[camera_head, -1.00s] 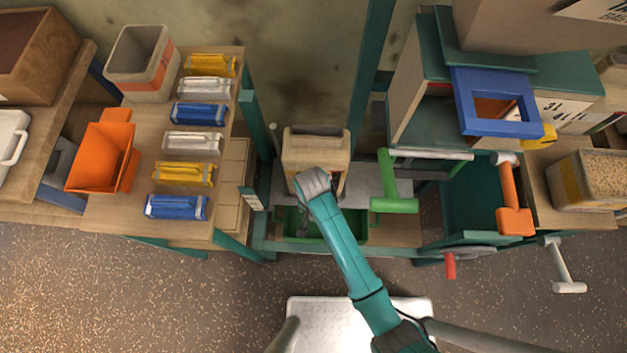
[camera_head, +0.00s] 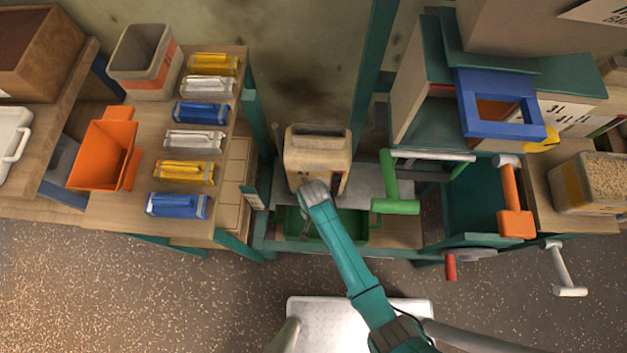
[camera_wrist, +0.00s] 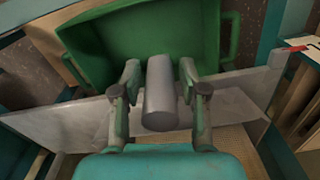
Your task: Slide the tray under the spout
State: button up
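The green tray (camera_head: 352,222) sits low in the teal frame, below a beige box-like housing (camera_head: 318,150). In the wrist view the tray (camera_wrist: 140,35) fills the upper part, with a loop handle at its side. A grey cylinder (camera_wrist: 160,100) stands out in front of the tray, between my fingers. My gripper (camera_wrist: 160,75) has one finger on each side of this cylinder, with narrow gaps, so it looks open around it. In the head view my gripper (camera_head: 305,228) is mostly hidden under my wrist. I cannot clearly pick out the spout.
A green T-shaped part (camera_head: 397,190) stands right of the housing, near an orange lever (camera_head: 513,205). A grey plate (camera_wrist: 70,120) crosses behind my fingers. A left table holds several coloured packs and an orange scoop-like bin (camera_head: 100,158). The floor in front is clear.

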grip_shut()
jog(key=shift+d, duration=0.1)
jog(key=d, duration=2.5)
jog(key=shift+s+d, duration=0.15)
jog(key=shift+s, duration=0.3)
jog(key=shift+o, duration=2.2)
grip_release()
jog(key=shift+d, duration=0.15)
jog(key=shift+a, duration=0.25)
